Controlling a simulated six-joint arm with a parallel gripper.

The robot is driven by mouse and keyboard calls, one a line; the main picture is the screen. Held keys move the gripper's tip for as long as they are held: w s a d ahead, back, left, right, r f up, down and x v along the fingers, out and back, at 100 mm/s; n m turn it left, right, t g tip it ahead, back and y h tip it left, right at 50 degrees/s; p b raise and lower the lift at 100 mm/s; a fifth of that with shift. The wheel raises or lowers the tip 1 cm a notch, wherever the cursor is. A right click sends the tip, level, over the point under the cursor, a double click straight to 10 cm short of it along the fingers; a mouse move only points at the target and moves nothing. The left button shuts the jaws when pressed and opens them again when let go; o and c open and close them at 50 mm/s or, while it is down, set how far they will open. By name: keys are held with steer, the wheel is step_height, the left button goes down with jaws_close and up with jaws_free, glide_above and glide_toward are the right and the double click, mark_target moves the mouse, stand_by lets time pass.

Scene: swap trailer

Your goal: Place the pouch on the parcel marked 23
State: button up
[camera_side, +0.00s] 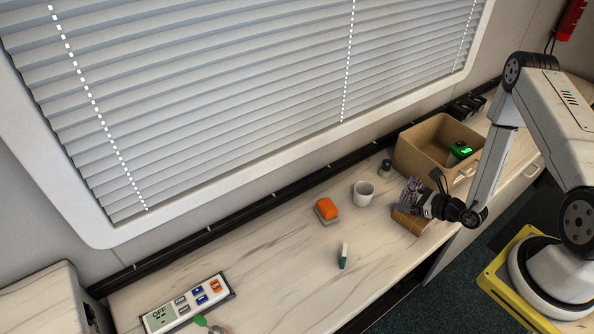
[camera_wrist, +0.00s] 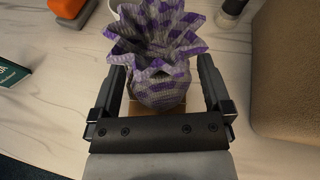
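The pouch (camera_wrist: 160,85), grey and purple checked with a ruffled top, fills the middle of the wrist view. In the side view the pouch (camera_side: 411,193) is just left of my gripper (camera_side: 428,200). My gripper (camera_wrist: 163,85) has its fingers spread on either side of the pouch, with gaps beside its body. A brown box-like item (camera_side: 409,221) lies under the pouch in the side view, and a tan edge shows below the pouch in the wrist view. I cannot tell whether the pouch rests on it. No number 23 is readable.
A white cup (camera_side: 363,194), an orange-topped block (camera_side: 326,209) and a small teal-and-white item (camera_side: 343,256) stand left of the pouch. A cardboard bin (camera_side: 412,161) with a green-lit device (camera_side: 460,150) is behind. The middle counter is mostly clear.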

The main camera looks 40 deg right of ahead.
steer(key=shift+r, duration=0.15)
steer(key=shift+s, duration=0.1)
steer(key=shift+v, duration=3.65)
steer(key=shift+r, duration=0.1)
